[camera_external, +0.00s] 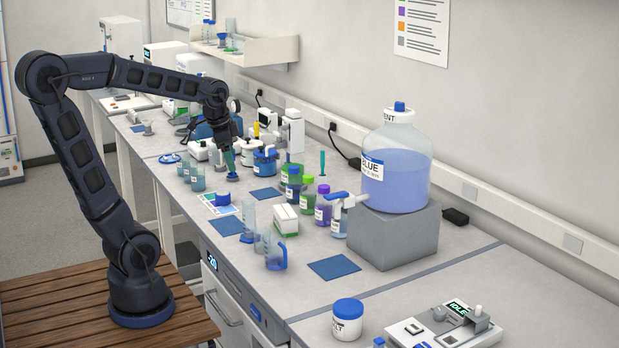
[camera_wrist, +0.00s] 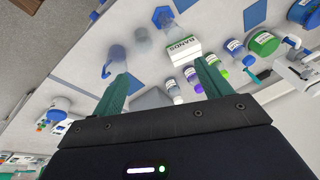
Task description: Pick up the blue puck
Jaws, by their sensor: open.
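A small blue block (camera_external: 222,199), which looks like the blue puck, lies on a coloured card (camera_external: 215,209) near the front edge of the bench in the external view. I cannot make it out with certainty in the wrist view. My gripper (camera_external: 230,165) hangs over the bench, above and slightly right of this block in the picture. A second small blue round thing (camera_external: 232,178) shows just below the fingertips; it may be the foot of a vessel. In the wrist view the two teal fingers (camera_wrist: 161,75) are wide apart with nothing held between them.
Small beakers (camera_external: 196,178) stand left of the card. Measuring cylinders (camera_external: 249,216), a white-and-green box (camera_external: 285,219) and several capped bottles (camera_external: 322,205) stand to the right. A blue-lidded pot (camera_external: 264,162) is close beside my gripper. Bare bench surrounds the blue mat (camera_external: 334,267).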

